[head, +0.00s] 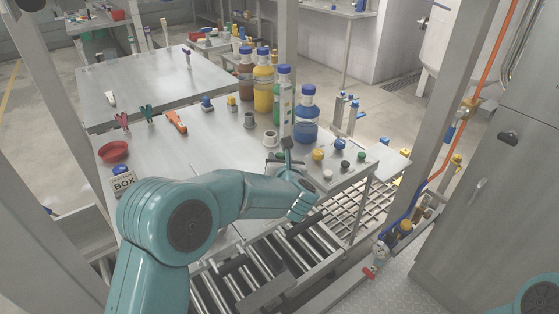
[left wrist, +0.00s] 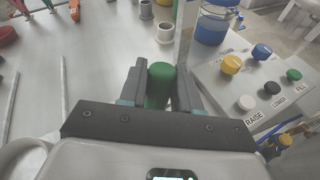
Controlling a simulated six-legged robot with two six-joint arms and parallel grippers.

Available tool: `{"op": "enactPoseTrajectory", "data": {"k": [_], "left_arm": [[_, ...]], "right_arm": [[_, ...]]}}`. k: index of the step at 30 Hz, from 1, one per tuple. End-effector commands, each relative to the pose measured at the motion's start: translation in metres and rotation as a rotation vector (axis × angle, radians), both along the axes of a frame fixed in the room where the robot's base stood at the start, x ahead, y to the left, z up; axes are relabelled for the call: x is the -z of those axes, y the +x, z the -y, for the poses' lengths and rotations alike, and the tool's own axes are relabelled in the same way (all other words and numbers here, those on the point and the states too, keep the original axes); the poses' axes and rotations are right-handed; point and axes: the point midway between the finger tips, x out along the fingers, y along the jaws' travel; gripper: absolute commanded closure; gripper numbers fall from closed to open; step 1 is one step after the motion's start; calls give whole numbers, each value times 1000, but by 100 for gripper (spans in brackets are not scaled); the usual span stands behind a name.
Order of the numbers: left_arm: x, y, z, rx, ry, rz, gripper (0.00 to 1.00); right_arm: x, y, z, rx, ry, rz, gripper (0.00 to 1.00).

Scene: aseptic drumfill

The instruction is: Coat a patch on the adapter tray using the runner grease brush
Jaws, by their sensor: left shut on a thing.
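My left gripper (head: 289,165) is over the front right part of the steel table, near the button panel. In the left wrist view its fingers (left wrist: 158,88) are shut on a green cylinder (left wrist: 159,84), which looks like a handle. Its lower end is hidden, and I see no bristles, so I cannot tell for sure that it is the runner grease brush. I cannot pick out the adapter tray or a coated patch for certain. My right gripper is not in view; only a teal part of my right arm shows at the lower right corner.
Capped bottles, including a blue one (head: 307,116) and a yellow one (head: 263,80), stand behind the gripper. Grey cups (head: 270,139) stand close by. A button panel (head: 338,166) is at the right, rollers (head: 265,262) in front. A red bowl (head: 114,151) is at left.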

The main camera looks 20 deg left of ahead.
Motion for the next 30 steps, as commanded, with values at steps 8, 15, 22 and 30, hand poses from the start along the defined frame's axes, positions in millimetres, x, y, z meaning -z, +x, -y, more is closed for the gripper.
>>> {"op": "enactPoseTrajectory", "data": {"k": [8,15,22,30], "left_arm": [[1,0,0,1,-1,-3,97],[-19,0,0,1,-1,-1,97],[-40,0,0,0,0,-1,97],[-64,0,0,0,-2,-1,97]], "right_arm": [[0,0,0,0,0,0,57],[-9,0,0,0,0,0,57],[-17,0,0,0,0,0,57],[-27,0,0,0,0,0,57]]}}
